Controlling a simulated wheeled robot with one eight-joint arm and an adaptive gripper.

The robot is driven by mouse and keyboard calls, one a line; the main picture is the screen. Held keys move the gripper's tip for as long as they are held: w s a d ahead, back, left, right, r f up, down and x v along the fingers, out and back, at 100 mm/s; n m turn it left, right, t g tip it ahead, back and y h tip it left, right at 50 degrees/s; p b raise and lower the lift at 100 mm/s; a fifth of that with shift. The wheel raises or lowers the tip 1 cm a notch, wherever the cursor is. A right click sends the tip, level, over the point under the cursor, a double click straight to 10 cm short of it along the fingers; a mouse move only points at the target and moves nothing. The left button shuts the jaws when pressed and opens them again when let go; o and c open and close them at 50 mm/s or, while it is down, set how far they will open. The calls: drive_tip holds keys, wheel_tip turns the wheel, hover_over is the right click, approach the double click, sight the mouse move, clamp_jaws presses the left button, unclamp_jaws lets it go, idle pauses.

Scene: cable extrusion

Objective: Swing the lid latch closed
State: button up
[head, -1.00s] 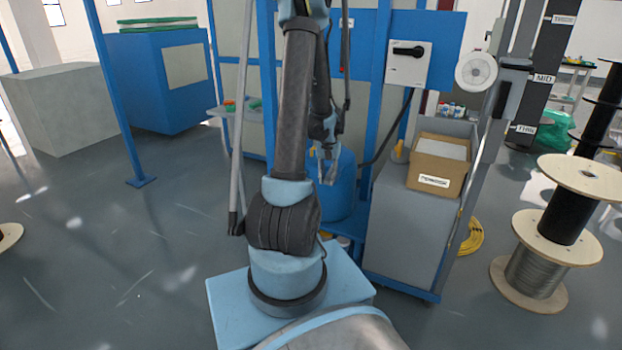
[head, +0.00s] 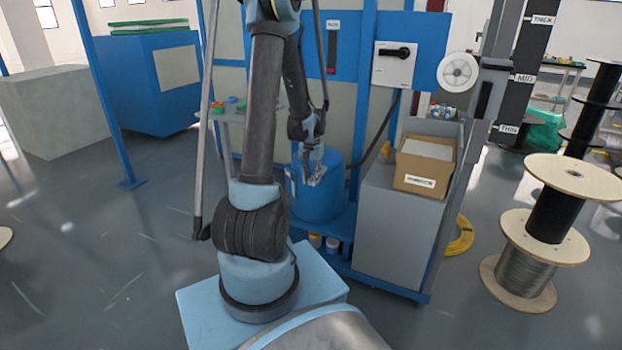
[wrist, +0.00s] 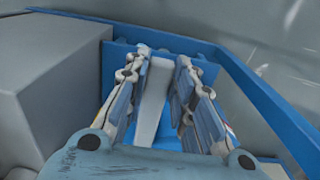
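My gripper (head: 314,172) hangs at the front of the blue drum (head: 319,205), near its upper rim. In the wrist view my gripper (wrist: 166,62) has its two fingers apart. A flat pale grey bar (wrist: 152,104) stands between them, close to the left finger, with a gap on the right; it looks like the lid latch, but I cannot tell for sure. Blue surface shows below and behind the bar. Contact between finger and bar cannot be made out. The lid and the latch's pivot are hidden or too small to tell.
A grey cabinet (head: 388,238) with a cardboard box (head: 425,165) on top stands right of the drum. It also fills the left of the wrist view (wrist: 50,85). A blue frame rail (wrist: 258,92) runs along the right there. Small tins (head: 323,242) sit below the drum.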

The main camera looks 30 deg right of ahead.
drive_tip(key=o, duration=0.4)
drive_tip(key=shift+w, duration=0.35)
drive_tip(key=shift+s, duration=0.1)
drive_tip(key=shift+s, duration=0.1)
wheel_tip(320, 180, up, 12)
idle(0.4)
